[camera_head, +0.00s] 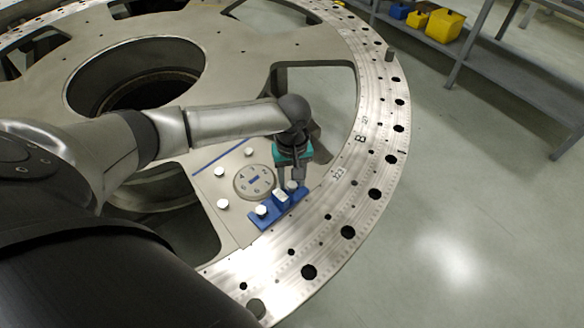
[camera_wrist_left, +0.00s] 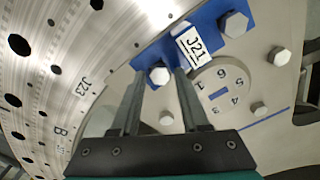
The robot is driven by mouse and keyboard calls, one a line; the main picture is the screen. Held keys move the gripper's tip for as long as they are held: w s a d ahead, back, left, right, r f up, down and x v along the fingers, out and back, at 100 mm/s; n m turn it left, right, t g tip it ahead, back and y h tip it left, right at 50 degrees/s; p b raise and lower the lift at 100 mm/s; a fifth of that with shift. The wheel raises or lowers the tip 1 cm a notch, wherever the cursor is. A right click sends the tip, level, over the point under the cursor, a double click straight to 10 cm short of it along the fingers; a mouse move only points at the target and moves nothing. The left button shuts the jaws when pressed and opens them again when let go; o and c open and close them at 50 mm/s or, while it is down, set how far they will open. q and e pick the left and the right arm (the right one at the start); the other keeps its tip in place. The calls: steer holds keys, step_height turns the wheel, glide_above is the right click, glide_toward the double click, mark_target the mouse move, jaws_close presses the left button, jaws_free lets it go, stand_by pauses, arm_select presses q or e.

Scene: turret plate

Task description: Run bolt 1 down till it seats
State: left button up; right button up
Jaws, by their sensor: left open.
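My left gripper (camera_head: 291,181) points down over the blue bracket (camera_head: 270,217) on the turret plate's rim. Its jaws are open. In the left wrist view the fingertips (camera_wrist_left: 160,74) stand on either side of a white hex bolt head (camera_wrist_left: 160,76) at one end of the bracket. I cannot tell whether they touch it. A second white bolt (camera_head: 261,210) sits at the bracket's other end, with a white label (camera_wrist_left: 191,44) between. A round dial numbered 1 to 6 (camera_head: 254,181) lies beside the bracket. My right gripper is out of view.
Several other white bolts, such as one (camera_head: 222,203) left of the dial, stand around it. The drilled metal ring (camera_head: 374,160) curves along the right. Large openings cut the plate. A grey shelf (camera_head: 480,52) with yellow bins (camera_head: 444,26) stands beyond clear floor.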

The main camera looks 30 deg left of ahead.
arm_select(q)
steer(key=n+p, duration=1.2)
steer(key=shift+s+d+r, duration=0.1)
steer(key=shift+d+r, duration=0.05)
steer(key=shift+r, duration=0.05)
steer(key=n+p, duration=0.1)
steer(key=n, duration=0.1)
steer(key=shift+f+n+p, duration=0.1)
steer(key=shift+n+p, duration=0.2)
steer(key=shift+f+n, duration=0.15)
steer(key=shift+n, duration=0.75)
jaws_close()
